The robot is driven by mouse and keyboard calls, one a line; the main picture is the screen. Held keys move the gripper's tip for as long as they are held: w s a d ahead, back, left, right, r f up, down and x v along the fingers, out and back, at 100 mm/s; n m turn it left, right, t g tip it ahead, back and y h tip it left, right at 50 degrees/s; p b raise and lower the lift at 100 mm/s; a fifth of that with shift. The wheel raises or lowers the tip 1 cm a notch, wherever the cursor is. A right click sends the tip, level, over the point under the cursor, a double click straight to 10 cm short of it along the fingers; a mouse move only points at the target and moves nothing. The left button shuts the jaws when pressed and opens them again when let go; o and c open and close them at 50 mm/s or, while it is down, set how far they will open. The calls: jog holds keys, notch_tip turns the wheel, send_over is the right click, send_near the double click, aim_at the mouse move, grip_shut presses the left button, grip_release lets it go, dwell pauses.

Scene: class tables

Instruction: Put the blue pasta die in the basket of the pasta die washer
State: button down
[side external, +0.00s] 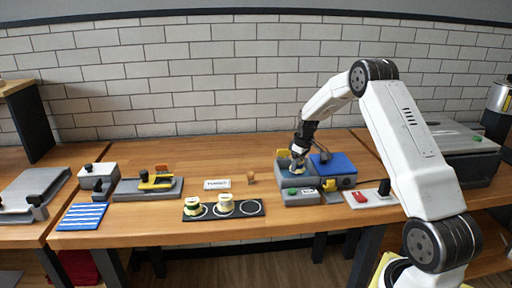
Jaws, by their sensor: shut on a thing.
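My gripper (297,166) points down over a grey machine with a green button (292,191), which looks like the pasta die washer. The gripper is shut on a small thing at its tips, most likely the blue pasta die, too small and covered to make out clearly. The gripper is at the opening on the machine's left side, where the basket would be; the basket's inside cannot be made out. A blue panel, perhaps the lid (336,164), lies to the right of the gripper.
A red switch (360,197) sits to the right. Left are grey fixtures (148,185) and a blue striped mat (83,216).

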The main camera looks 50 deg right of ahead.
aim_at(301, 161)
jog(key=shift+w+d+f, duration=0.15)
jog(key=shift+w+f, duration=0.1)
jog(key=shift+f, duration=1.6)
jog(key=shift+f, duration=0.15)
jog(key=shift+c, duration=0.4)
grip_release()
jog(key=r, duration=0.4)
jog(key=s+r, duration=0.1)
jog(key=r, duration=0.3)
jog(key=s+r, duration=0.1)
jog(key=r, duration=0.3)
jog(key=shift+r, duration=0.1)
jog(key=shift+w, duration=0.1)
